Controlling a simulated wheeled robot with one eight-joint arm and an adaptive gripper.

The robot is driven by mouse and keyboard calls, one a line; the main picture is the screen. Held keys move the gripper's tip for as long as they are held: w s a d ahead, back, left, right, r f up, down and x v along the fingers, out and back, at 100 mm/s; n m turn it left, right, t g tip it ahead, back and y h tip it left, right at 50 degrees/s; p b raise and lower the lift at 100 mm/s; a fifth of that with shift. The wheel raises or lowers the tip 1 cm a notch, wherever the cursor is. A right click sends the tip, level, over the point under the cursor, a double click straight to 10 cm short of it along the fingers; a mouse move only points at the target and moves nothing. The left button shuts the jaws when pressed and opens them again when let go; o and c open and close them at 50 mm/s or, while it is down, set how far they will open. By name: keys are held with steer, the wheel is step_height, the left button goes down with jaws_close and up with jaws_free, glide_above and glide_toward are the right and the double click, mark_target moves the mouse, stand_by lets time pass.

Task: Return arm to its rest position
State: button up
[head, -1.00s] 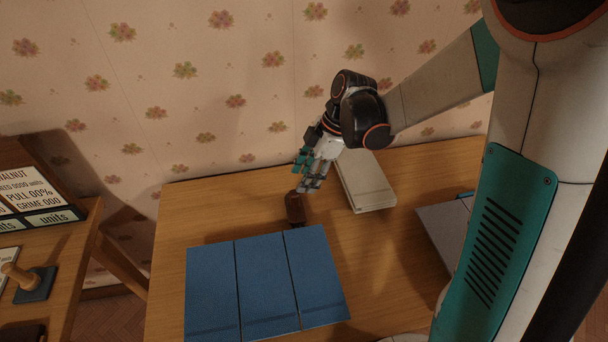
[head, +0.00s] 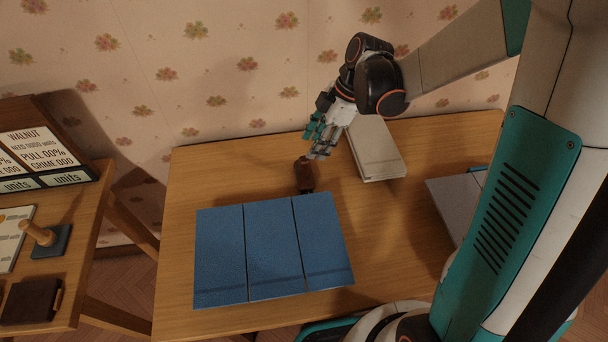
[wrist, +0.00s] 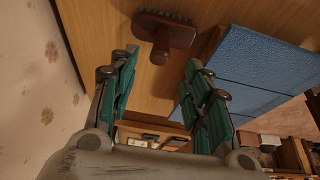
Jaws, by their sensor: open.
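My gripper (head: 321,140) is at the end of my arm over the back of the wooden table, near the wall. Its teal fingers are spread and empty. In the wrist view my gripper (wrist: 158,90) shows both fingers apart with a gap between them. A dark brown brush with a stubby handle (head: 304,175) is on the table just below the fingers in the head view. In the wrist view the brush (wrist: 165,35) appears beyond the fingertips, apart from them.
A blue three-panel board (head: 272,250) covers the front middle of the table (head: 180,215). A pale flat box (head: 376,150) lies right of my gripper, and a grey panel (head: 455,208) further right. A side table (head: 85,240) at left holds a sign (head: 40,155), a stamp (head: 45,238) and a brown block (head: 30,301).

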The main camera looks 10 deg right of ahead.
stand_by(0.3)
steer(key=s+d+r+m+t+h, duration=0.2)
steer(key=s+d+r+m+t, duration=0.1)
steer(key=s+r+m, duration=0.4)
steer(key=s+d+r+m+t+h, duration=0.2)
steer(key=s+d+r+m+t, duration=0.2)
steer(key=s+r+m, duration=0.3)
steer(key=shift+s+d+m+h, duration=0.3)
steer(key=shift+s+m, duration=0.85)
steer(key=shift+m, duration=0.85)
steer(key=shift+s, duration=0.1)
